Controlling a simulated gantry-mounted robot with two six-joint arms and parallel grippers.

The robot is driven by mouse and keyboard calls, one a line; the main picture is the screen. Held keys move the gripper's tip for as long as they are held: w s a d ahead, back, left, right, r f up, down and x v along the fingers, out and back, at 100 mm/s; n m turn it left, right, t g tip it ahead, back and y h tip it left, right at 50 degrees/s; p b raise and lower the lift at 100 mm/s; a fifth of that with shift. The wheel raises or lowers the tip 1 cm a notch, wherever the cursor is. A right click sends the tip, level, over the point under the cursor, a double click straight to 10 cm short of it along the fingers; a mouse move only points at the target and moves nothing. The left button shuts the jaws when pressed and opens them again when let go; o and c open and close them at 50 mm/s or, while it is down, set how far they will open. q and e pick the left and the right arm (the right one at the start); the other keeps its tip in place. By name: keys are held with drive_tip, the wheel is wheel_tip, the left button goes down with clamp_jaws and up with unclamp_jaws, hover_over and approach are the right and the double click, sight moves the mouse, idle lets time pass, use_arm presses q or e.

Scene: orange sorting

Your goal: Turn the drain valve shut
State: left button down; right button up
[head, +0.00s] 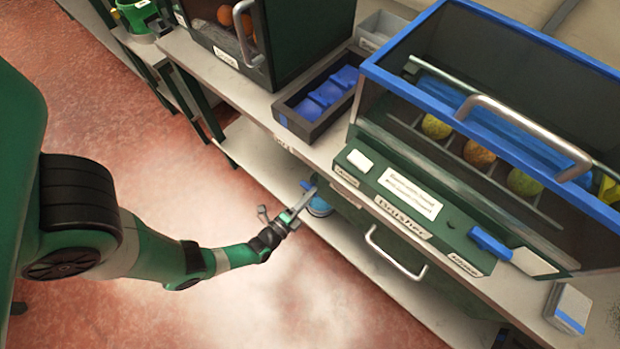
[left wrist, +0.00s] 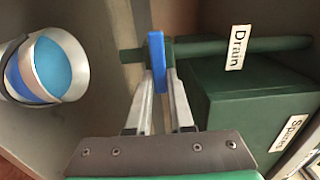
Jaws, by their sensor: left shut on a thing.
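The drain valve's blue handle (left wrist: 157,50) shows in the left wrist view on a green horizontal pipe (left wrist: 200,47). A white tag (left wrist: 238,47) on the pipe reads "Drain". The handle stands across the pipe, roughly at a right angle to it. My left gripper (left wrist: 157,100) is shut on the handle, one finger on each side. In the head view my left gripper (head: 298,205) reaches under the bench edge, and the blue handle (head: 307,186) shows just beyond it. My right gripper is in neither view.
A metal bucket with blue inside (left wrist: 45,68) stands left of the valve. A green box labelled "Spares" (left wrist: 240,100) is close on the right. Open floor (head: 260,300) lies in front.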

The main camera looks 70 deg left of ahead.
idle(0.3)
use_arm(q)
drive_tip(key=c, duration=0.8)
unclamp_jaws()
drive_tip(key=shift+s, duration=0.15)
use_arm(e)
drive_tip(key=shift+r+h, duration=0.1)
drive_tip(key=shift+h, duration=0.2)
